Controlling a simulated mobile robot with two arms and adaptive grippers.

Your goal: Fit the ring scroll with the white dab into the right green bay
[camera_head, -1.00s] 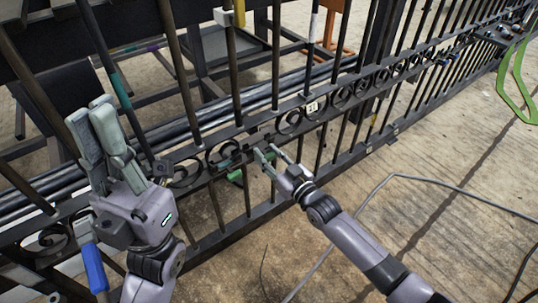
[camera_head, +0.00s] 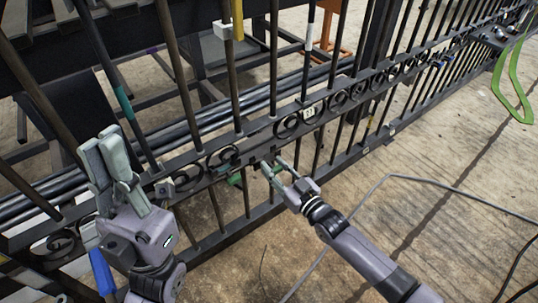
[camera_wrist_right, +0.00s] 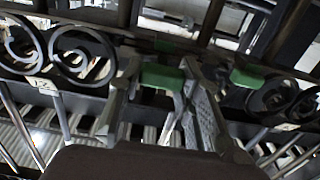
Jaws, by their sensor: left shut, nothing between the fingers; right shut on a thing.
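My right gripper (camera_head: 272,167) is at the gate's scroll band, left of a small white tag (camera_head: 308,112). In the right wrist view its fingers (camera_wrist_right: 160,85) are shut with a green piece (camera_wrist_right: 160,76) between the tips. Whether a scroll is also in the grip is hidden. A second green piece (camera_wrist_right: 246,78) shows beside it. In the head view a green part (camera_head: 235,179) lies just left of the right gripper, under dark ring scrolls (camera_head: 222,158). I cannot tell which ring bears the white dab. My left gripper (camera_head: 108,150) is shut and empty in front of the gate's left part.
The dark gate (camera_head: 345,95) runs diagonally across the view with upright bars. More rings sit along its band to the right. A green loop (camera_head: 508,85) hangs at far right. The floor at lower right is open.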

